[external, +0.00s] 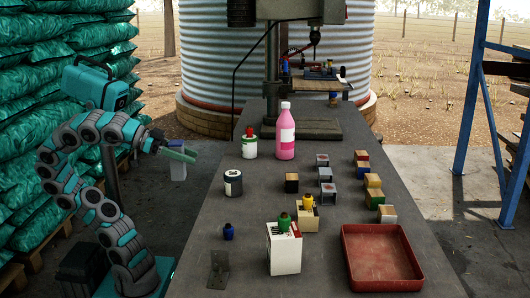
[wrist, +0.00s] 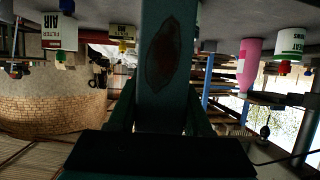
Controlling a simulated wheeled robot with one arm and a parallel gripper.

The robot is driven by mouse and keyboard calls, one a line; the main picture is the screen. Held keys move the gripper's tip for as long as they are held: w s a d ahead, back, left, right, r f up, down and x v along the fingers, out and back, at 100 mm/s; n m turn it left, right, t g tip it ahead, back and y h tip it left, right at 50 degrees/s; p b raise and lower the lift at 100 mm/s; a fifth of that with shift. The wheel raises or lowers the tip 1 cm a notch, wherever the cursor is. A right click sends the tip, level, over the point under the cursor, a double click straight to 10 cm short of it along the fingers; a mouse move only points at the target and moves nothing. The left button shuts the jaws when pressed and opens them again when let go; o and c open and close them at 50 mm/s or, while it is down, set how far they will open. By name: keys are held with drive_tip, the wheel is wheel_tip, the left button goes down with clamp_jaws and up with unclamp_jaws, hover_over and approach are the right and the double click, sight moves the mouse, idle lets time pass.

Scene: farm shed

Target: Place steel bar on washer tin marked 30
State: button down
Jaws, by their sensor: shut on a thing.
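My gripper (external: 161,146) is shut on a long flat bar (external: 180,155), held in the air left of the table. In the wrist view the bar (wrist: 160,105) is dark, with a red-brown patch, and runs away from the jaws.
On the table (external: 280,185) stand a pink bottle (external: 285,138), a red-capped white jar (external: 249,148), a dark jar (external: 233,184), a white filter box (external: 284,252) and a red tray (external: 382,258). A drill press (external: 314,50) is at the back. Green sacks (external: 40,120) are at left.

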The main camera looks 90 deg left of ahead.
drive_tip(key=a+r+n+y+p, duration=0.3)
drive_tip(key=a+r, duration=0.1)
drive_tip(key=a, duration=0.1)
drive_tip(key=shift+g+y, duration=0.4)
drive_tip(key=shift+w+a+f+b, duration=0.25)
drive_tip(key=shift+w+f, duration=0.5)
drive_tip(key=shift+w, duration=1.75)
drive_tip(key=shift+w+a+f, duration=0.4)
drive_tip(key=shift+w+f, duration=0.3)
drive_tip(key=shift+w, duration=1.8)
drive_tip(key=shift+w+a+f+b, duration=0.25)
drive_tip(key=shift+w+f, duration=0.5)
drive_tip(key=shift+w, duration=1.75)
drive_tip(key=shift+f, duration=0.15)
drive_tip(key=shift+c, duration=1.6)
unclamp_jaws()
drive_tip(key=shift+s+r, duration=0.15)
drive_tip(key=shift+r, duration=0.15)
drive_tip(key=v, duration=1.1)
drive_tip(key=shift+s+d, duration=0.2)
drive_tip(key=shift+s, duration=0.05)
